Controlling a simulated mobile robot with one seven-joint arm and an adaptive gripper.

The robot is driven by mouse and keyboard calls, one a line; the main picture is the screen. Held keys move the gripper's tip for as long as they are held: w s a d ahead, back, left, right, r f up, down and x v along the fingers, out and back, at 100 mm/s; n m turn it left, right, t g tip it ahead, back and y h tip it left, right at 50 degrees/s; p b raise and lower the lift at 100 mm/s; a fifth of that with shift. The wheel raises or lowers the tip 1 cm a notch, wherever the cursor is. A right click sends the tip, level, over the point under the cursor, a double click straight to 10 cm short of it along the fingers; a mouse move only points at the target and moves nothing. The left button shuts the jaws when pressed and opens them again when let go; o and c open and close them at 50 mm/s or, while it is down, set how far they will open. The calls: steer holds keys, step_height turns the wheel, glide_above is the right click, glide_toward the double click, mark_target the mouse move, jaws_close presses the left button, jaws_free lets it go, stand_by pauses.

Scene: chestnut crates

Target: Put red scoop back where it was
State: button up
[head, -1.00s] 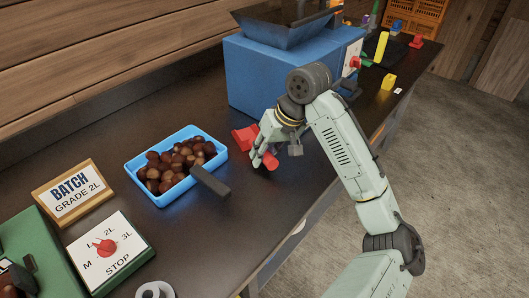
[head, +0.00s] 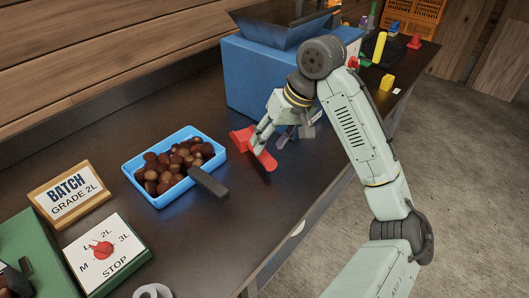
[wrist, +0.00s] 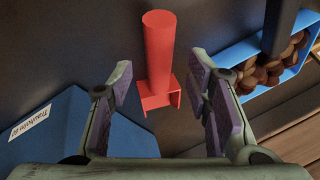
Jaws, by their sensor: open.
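The red scoop (head: 265,158) lies on the dark bench between the blue tray and the blue machine. It also shows in the wrist view (wrist: 158,50), with its round handle pointing away and its square-edged end nearer my gripper. My gripper (head: 272,138) is open beside the scoop, on its machine side. In the wrist view the purple finger pads (wrist: 160,85) stand apart, with the scoop's near end in line with the gap between them. No contact between pads and scoop is visible. The finger farther from the head camera is partly hidden.
A blue tray (head: 134,181) of chestnuts with a dark handle stands left of the scoop. The blue machine (head: 240,78) with a hopper stands behind my gripper. A batch sign (head: 68,193) and a dial box (head: 104,246) stand at the left.

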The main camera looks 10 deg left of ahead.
steer(key=v, duration=0.6)
steer(key=shift+r, duration=0.35)
steer(key=shift+d, duration=0.1)
